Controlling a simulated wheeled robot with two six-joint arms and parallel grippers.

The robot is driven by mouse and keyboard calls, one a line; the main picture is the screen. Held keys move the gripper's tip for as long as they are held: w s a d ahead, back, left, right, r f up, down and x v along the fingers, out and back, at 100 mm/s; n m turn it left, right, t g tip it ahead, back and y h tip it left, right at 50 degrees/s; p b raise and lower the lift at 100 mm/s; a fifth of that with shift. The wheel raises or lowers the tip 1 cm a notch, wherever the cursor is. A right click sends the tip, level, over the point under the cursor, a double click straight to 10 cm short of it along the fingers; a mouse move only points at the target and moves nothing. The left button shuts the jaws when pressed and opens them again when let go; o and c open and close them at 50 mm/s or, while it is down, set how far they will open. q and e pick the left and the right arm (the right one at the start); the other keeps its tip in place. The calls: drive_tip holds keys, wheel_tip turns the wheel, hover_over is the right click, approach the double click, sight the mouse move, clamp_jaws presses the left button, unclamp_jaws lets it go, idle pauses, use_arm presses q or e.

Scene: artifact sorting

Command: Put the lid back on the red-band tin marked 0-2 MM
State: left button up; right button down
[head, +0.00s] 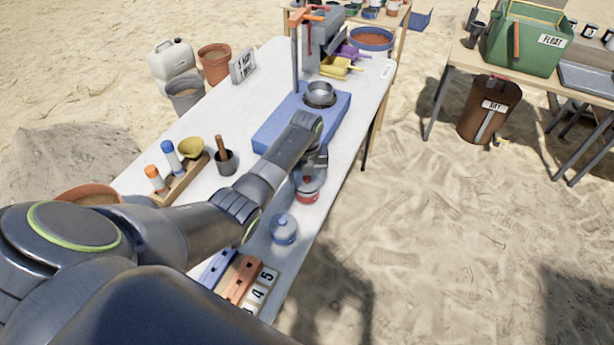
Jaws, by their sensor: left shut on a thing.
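The red-band tin (307,193) stands upright near the right edge of the white table. Its 0-2 MM mark is too small to read. My left gripper (314,170) is directly above the tin, pointing down. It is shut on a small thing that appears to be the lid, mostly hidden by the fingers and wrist. I cannot tell whether the lid touches the tin's rim. My right gripper is not in view.
A blue-band tin (284,232) stands nearer on the table (210,100).

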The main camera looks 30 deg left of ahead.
use_arm(q)
drive_tip(key=shift+p, duration=0.6)
idle(0.7)
drive_tip(key=shift+f, duration=0.15)
idle(0.8)
drive_tip(key=shift+p, duration=0.3)
idle(0.6)
drive_tip(key=o, duration=1)
drive_tip(key=shift+o, duration=0.9)
drive_tip(key=shift+r+p, duration=3.55)
drive_tip(key=shift+p, duration=0.15)
